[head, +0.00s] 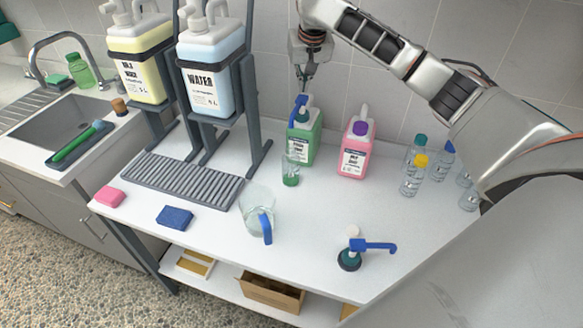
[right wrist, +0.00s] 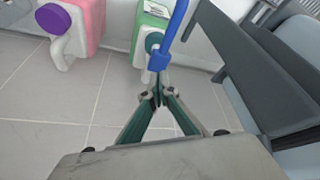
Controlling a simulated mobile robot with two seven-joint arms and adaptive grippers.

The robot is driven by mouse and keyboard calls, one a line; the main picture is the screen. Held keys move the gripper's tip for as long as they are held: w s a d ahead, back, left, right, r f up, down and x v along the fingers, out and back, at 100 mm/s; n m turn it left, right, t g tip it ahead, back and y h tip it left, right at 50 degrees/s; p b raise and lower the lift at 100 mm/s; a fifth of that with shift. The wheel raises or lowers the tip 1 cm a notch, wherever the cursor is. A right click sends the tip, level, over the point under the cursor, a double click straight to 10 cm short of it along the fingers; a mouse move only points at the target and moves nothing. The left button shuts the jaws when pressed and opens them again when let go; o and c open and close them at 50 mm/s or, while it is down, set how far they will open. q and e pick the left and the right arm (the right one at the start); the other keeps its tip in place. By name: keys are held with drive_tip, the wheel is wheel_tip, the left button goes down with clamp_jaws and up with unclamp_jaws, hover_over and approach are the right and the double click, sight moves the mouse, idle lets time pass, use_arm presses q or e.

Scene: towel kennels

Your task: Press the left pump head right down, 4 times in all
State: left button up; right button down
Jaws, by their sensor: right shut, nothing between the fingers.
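The green bottle (head: 303,142) stands at the back of the white table with a blue pump head (head: 299,103) on top. In the right wrist view the same blue pump head (right wrist: 163,55) sits over a teal collar, in front of the green bottle (right wrist: 148,32). My right gripper (head: 302,87) is shut and empty, pointing down just above the pump head. Its fingertips (right wrist: 157,99) appear close to the pump head; I cannot tell whether they touch. A second blue pump (head: 372,246) with a dark collar is on the table at the front right. My left gripper is not in view.
A pink bottle (head: 357,150) with a purple cap stands right of the green one. A small beaker (head: 290,171) with green liquid and a jug (head: 258,208) stand in front. Dark stands hold large containers (head: 211,70) at left. Clear bottles (head: 412,177) stand at right.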

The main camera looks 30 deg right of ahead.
sight(303, 98)
drive_tip(key=shift+f, duration=0.2)
drive_tip(key=shift+f, duration=2.35)
drive_tip(key=shift+r, duration=2.55)
drive_tip(key=shift+f, duration=0.15)
